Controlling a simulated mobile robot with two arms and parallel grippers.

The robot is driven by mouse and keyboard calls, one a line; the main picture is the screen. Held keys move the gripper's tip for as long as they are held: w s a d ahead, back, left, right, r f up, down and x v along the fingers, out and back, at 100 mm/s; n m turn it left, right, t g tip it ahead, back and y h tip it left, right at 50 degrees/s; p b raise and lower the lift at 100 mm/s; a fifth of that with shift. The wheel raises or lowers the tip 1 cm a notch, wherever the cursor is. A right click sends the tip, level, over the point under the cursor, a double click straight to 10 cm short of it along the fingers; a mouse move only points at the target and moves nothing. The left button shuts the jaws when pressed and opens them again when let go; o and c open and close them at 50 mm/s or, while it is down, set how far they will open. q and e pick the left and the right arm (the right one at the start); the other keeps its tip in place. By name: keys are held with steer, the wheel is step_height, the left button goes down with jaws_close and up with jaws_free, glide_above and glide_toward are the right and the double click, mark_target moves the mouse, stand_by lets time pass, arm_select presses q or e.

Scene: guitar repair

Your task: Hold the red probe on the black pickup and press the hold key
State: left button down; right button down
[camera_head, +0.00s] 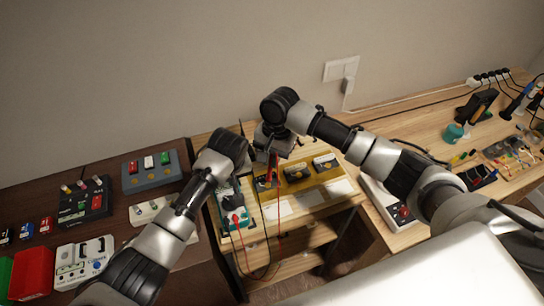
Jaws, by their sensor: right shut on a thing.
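My right gripper (273,155) is shut on the red probe (270,174) and points down over the left end of the yellow board (325,188). The probe's lower end is at or just above the leftmost dark pickup (262,184); I cannot tell whether they touch.
Red and dark leads (279,225) hang over the bench's front edge. Left, a dark table carries a grey switch box (152,172), a black box (84,201) and a white box (84,262). Right, a wooden bench holds a white device (388,205) and loose tools.

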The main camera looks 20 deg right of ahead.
steer(key=shift+f, duration=0.6)
stand_by(1.6)
arm_select(q)
steer(key=shift+f, duration=0.65)
arm_select(e)
steer(key=shift+s, duration=0.1)
stand_by(0.5)
arm_select(q)
step_height(320, 180, up, 7)
stand_by(1.1)
steer(key=shift+r, duration=0.15)
arm_select(e)
steer(key=shift+r, duration=0.1)
stand_by(0.7)
